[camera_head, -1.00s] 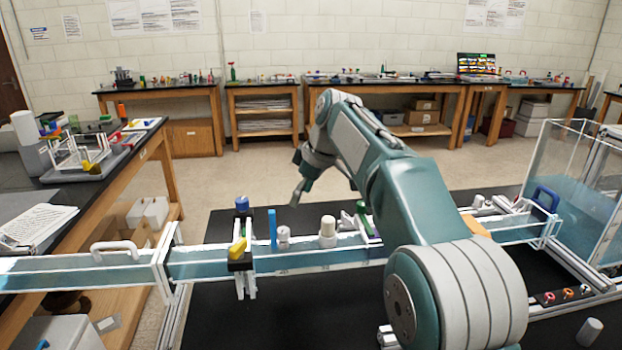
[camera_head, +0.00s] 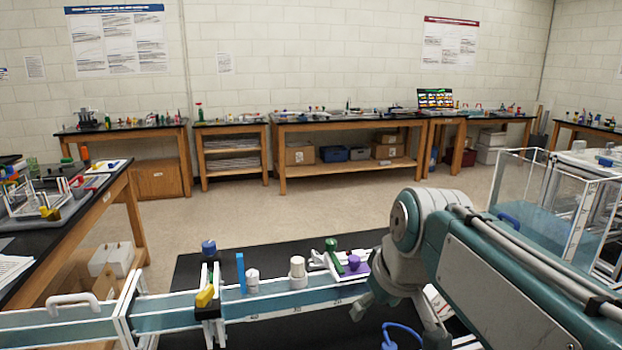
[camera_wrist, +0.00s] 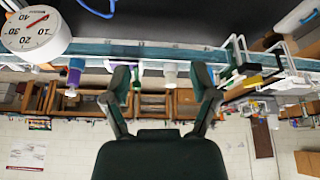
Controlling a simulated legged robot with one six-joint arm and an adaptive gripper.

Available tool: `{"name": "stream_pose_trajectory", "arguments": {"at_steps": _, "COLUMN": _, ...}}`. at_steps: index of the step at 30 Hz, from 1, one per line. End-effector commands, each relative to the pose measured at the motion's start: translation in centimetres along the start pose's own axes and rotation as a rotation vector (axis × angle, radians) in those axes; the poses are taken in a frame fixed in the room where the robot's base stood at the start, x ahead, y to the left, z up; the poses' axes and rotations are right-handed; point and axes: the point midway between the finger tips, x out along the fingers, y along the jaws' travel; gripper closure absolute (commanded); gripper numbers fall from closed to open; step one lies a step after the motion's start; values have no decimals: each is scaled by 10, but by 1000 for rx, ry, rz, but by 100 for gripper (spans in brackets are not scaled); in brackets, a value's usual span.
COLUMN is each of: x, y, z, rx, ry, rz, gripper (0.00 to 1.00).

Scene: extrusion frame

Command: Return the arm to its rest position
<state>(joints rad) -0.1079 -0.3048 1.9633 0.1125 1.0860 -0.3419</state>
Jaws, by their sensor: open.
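My arm is folded at the right of the head view, with its elbow joint raised. My gripper (camera_head: 385,308) hangs at its end, low in the view, and is partly hidden by the arm. In the wrist view my gripper (camera_wrist: 162,82) shows two dark green fingers spread apart with nothing held between them. That view is upside down, and the long channel runs behind the fingers. I see no contact between my gripper and anything.
A clear tank (camera_head: 535,200) stands right. A round dial (camera_wrist: 36,32) shows in the wrist view. The floor behind is open.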

Motion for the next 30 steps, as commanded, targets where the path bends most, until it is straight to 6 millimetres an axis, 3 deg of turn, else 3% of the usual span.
{"name": "stream_pose_trajectory", "arguments": {"at_steps": 9, "x": 8, "y": 2, "z": 101, "rx": 233, "ry": 42, "rz": 100, "gripper": 24}}
{"name": "stream_pose_trajectory", "arguments": {"at_steps": 15, "x": 23, "y": 0, "z": 151, "rx": 346, "ry": 67, "rz": 146, "gripper": 24}}
{"name": "stream_pose_trajectory", "arguments": {"at_steps": 20, "x": 29, "y": 0, "z": 165, "rx": 382, "ry": 76, "rz": 160, "gripper": 24}}
{"name": "stream_pose_trajectory", "arguments": {"at_steps": 30, "x": 29, "y": 0, "z": 165, "rx": 382, "ry": 75, "rz": 160, "gripper": 24}}
